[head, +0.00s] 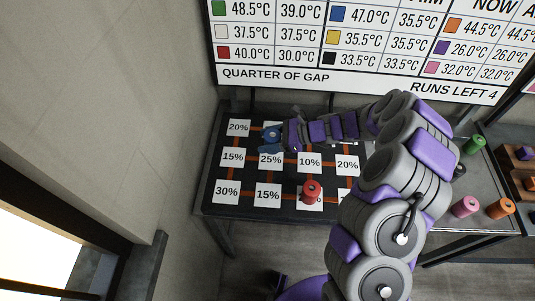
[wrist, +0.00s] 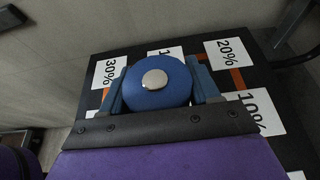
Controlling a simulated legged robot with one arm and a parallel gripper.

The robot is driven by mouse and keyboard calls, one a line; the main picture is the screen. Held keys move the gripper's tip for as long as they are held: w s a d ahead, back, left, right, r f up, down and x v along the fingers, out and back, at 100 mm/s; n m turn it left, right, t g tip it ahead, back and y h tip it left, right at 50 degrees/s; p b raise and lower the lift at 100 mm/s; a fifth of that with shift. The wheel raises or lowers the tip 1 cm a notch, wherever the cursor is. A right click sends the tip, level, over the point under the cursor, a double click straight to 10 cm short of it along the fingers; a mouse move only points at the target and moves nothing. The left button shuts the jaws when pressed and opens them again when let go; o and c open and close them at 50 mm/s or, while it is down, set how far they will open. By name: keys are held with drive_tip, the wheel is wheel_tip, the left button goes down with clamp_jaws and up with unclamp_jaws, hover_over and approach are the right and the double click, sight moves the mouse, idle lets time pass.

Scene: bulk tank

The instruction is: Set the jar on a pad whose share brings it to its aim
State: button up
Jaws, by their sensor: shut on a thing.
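My gripper (head: 269,140) is shut on a blue jar (wrist: 157,82) with a silver knob on its lid. The jar (head: 271,133) is over the far half of the dark pad table (head: 255,220), between a partly hidden far-row pad and the 25% pad (head: 270,160). I cannot tell whether it touches the table. Pads reading 20% (head: 238,128), 15% (head: 233,157), 10% (head: 309,162) and 30% (head: 227,192) show bare. A red jar (head: 312,190) stands on a near-row pad, hiding its number. The board (head: 350,50) lists blue 47.0°C and 35.5°C, red 40.0°C and 30.0°C.
The board reads "QUARTER OF GAP" and "RUNS LEFT 4". On the right table stand green (head: 475,144), pink (head: 465,207) and orange (head: 500,208) jars, with wooden holders (head: 520,158) at the edge. A wall (head: 130,100) is left of the table.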

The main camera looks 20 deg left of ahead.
drive_tip(key=f, duration=0.3)
drive_tip(key=shift+d+b, duration=0.25)
drive_tip(key=shift+b, duration=0.05)
drive_tip(key=f, duration=0.1)
drive_tip(key=a+f, duration=0.1)
drive_tip(key=a+f+b, duration=0.1)
drive_tip(key=f, duration=0.1)
drive_tip(key=shift+d+r, duration=0.1)
drive_tip(key=shift+d, duration=0.7)
drive_tip(key=o, duration=0.7)
drive_tip(key=shift+f, duration=0.2)
drive_tip(key=o, duration=0.5)
drive_tip(key=shift+a+f, duration=0.15)
drive_tip(key=shift+a, duration=0.55)
drive_tip(key=shift+c, duration=0.2)
drive_tip(key=shift+d, duration=0.3)
drive_tip(key=shift+d+r, duration=0.15)
drive_tip(key=shift+r, duration=0.3)
drive_tip(key=p+v, duration=0.3)
drive_tip(key=v, duration=0.8)
drive_tip(key=shift+w+d+r, duration=0.1)
drive_tip(key=shift+d, duration=0.3)
